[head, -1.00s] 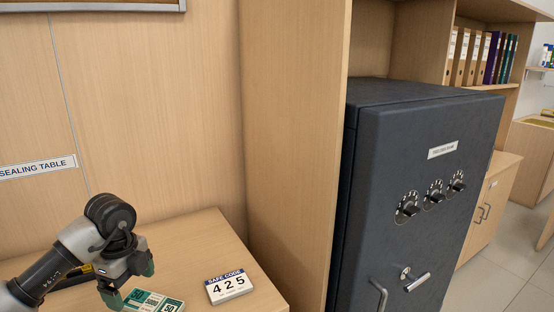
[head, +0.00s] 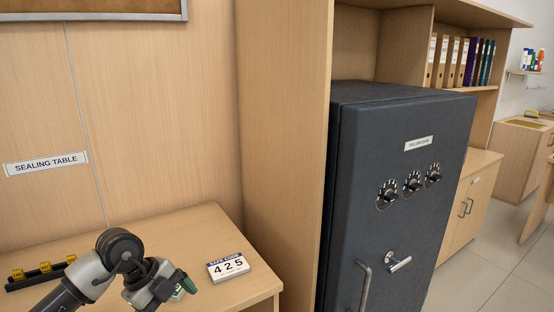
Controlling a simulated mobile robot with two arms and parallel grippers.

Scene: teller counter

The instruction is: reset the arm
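My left arm comes in from the lower left over the table. Its gripper (head: 184,288) is low over the table, left of the safe code card. My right gripper is out of view.
A black rack with yellow pieces (head: 40,271) is at the left. A dark safe (head: 400,215) with three dials and a handle stands shut beyond a wooden panel. Floor is free at right.

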